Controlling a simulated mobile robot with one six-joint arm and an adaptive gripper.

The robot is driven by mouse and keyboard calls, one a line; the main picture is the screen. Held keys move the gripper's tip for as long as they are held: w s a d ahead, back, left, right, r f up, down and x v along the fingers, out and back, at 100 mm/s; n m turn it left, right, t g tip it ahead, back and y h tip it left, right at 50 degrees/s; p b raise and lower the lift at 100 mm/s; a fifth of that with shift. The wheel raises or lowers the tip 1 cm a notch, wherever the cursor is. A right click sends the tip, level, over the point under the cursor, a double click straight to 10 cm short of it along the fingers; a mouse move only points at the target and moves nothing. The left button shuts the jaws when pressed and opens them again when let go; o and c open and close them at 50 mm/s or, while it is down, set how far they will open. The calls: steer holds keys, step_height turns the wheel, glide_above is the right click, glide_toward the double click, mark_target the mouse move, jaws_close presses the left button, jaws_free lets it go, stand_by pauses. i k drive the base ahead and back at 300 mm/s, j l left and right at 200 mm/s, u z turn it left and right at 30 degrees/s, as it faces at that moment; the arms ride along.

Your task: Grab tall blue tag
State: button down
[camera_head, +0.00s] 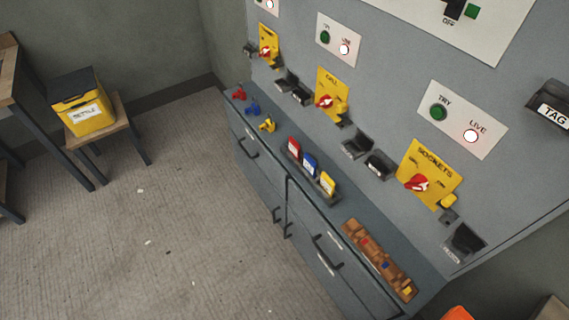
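The tall blue tag (310,166) stands upright on the narrow grey ledge below the wall panel. It is in a row between a red tag (293,148) and a yellow tag (328,184), close to both. Its lower end is partly hidden by what looks like a dark holder. My gripper is not in view.
Small red (239,93), blue (252,109) and yellow (268,125) items lie farther left on the ledge. A brown board (379,260) lies to the right. Yellow switch plates (429,172) and dark holders (377,165) jut above. The floor (150,230) in front is mostly clear.

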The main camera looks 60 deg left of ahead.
mark_target(309, 165)
steer(key=u, duration=1.85)
steer(key=i+j+z, duration=0.1)
steer(key=j, duration=0.25)
steer(key=i+j+z, duration=0.1)
steer(key=i+j, duration=0.2)
steer(key=i+j+z, duration=0.1)
steer(key=j, duration=0.3)
steer(key=i+j+z, duration=0.1)
steer(key=j, duration=0.25)
steer(key=i+j+z, duration=0.1)
steer(key=i+j, duration=0.15)
steer(key=j, duration=0.15)
steer(key=i+j+z, duration=0.1)
steer(key=j, duration=0.3)
steer(key=i+j+z, duration=0.1)
steer(key=j, duration=0.3)
steer(key=i+j+z, duration=0.1)
steer(key=j, duration=0.3)
steer(key=i, duration=0.05)
